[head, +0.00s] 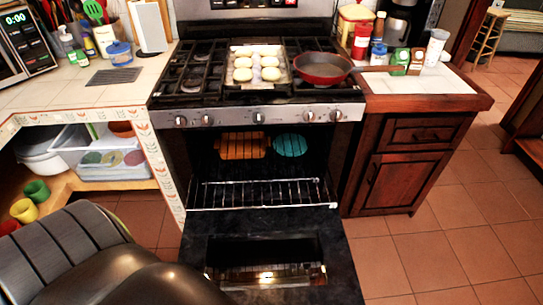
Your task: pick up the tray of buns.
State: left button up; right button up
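The tray (257,84) of pale round buns (243,75) sits on the middle of the stove top (200,64). It is a light rectangular tray with several buns in rows. A red frying pan (322,68) stands just right of it, close to its edge. Neither of my grippers shows in the head view.
The oven (258,117) below is open, its door (275,240) folded down toward me and a wire rack (260,194) pulled out. An orange item (241,146) and a teal item (290,146) are inside. Counters with bottles and boxes flank the stove. Tiled floor at right is clear.

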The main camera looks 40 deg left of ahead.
aim_at(257, 63)
jog(key=u, duration=1.25)
jog(key=k+l, duration=0.1)
jog(key=l, duration=0.25)
jog(key=k+l, duration=0.15)
jog(key=l, duration=0.2)
jog(key=k+l+u, duration=0.1)
jog(key=l, duration=0.25)
jog(key=l+u, duration=0.2)
jog(key=l, duration=1.05)
jog(key=k+l+u, duration=0.1)
jog(key=l+u, duration=0.15)
jog(key=l, duration=0.95)
jog(key=i+l+u, duration=0.1)
jog(key=i+l, duration=0.15)
jog(key=i+l+u, duration=0.1)
jog(key=i+l, duration=0.15)
jog(key=l, duration=0.15)
jog(key=i+l+u, duration=0.1)
jog(key=i+l, duration=0.15)
jog(key=i+l+u, duration=0.1)
jog(key=l, duration=0.4)
jog(key=i, duration=0.1)
